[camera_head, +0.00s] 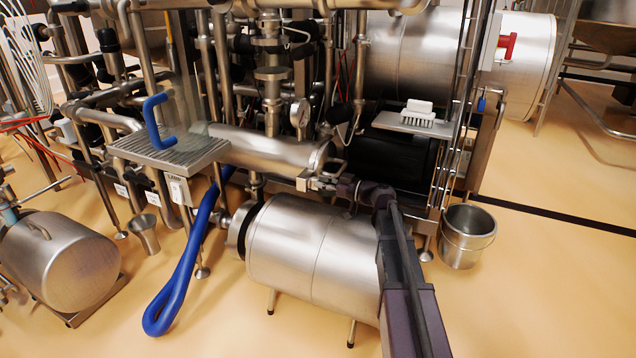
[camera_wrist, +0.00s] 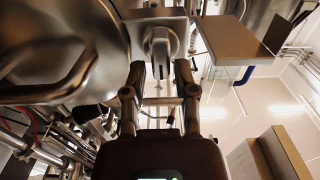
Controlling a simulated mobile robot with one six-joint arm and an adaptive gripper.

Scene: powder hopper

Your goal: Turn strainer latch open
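The strainer (camera_head: 262,149) is a horizontal steel cylinder in the middle of the head view. Its round end with a bar handle probably fills the upper left of the wrist view (camera_wrist: 95,30). The latch (camera_wrist: 160,44) is a short grey lever on a square steel block, seen top centre in the wrist view. In the head view my gripper (camera_head: 312,184) is at the strainer's lower right end and largely hides the latch. In the wrist view my gripper (camera_wrist: 159,70) is open, one finger on each side of the lever, with gaps showing. I cannot tell how deep the lever sits between the fingertips.
A ribbed steel shelf (camera_head: 172,152) with a blue hook-shaped handle (camera_head: 157,120) stands left of the strainer. A brush (camera_head: 418,113) rests on a small shelf to the right. A bucket (camera_head: 467,237) stands on the floor.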

